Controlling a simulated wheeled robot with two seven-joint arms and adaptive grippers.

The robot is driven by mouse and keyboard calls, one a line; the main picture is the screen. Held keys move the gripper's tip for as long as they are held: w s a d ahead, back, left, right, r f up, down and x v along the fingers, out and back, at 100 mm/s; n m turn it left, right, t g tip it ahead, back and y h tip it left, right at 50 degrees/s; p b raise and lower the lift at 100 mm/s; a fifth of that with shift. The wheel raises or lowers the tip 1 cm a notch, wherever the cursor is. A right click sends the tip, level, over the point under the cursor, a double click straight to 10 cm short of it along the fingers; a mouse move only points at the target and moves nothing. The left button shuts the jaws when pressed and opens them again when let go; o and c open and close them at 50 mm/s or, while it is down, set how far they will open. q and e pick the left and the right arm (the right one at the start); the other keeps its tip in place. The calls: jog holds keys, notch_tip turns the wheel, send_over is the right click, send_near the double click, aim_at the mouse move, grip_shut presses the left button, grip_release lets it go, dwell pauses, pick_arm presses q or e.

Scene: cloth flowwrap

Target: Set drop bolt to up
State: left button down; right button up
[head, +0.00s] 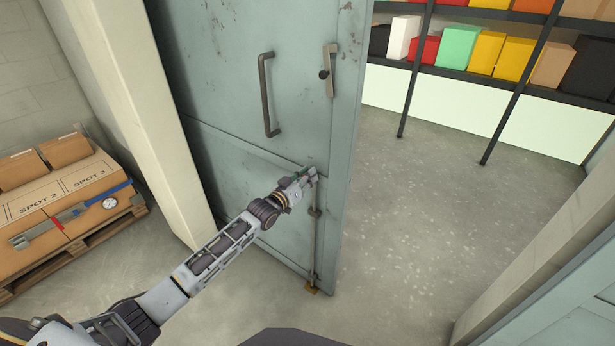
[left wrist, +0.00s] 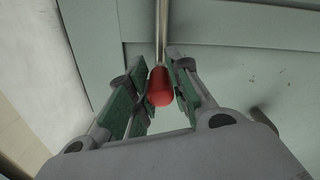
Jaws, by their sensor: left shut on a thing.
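The drop bolt (head: 313,235) is a thin grey vertical rod on the lower part of the pale green door (head: 210,60), near its free edge. My left gripper (head: 308,174) is at the top of the rod. In the left wrist view, a red knob (left wrist: 160,88) on the rod's end sits between the green-padded fingers of my left gripper (left wrist: 155,95). The gripper is shut on this knob. In the head view the fingers hide the knob. My right gripper is not in view.
The door stands open and has a dark pull handle (head: 264,95) and a latch (head: 328,72) higher up. A pallet with cardboard boxes (head: 90,195) stands at the left. Shelves with coloured boxes (head: 460,47) stand behind. The floor (head: 420,210) right of the door is clear.

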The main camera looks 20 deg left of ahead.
pick_arm(q)
jog(key=shift+w+r, duration=0.15)
jog(key=shift+r, duration=0.35)
jog(key=c, duration=1.5)
grip_release()
jog(key=shift+o, duration=1)
jog(key=shift+f, duration=0.2)
jog(key=shift+f, duration=0.1)
jog(key=shift+s, duration=0.2)
jog(key=shift+v, duration=0.85)
jog(key=v, duration=1)
jog(key=shift+a, duration=0.1)
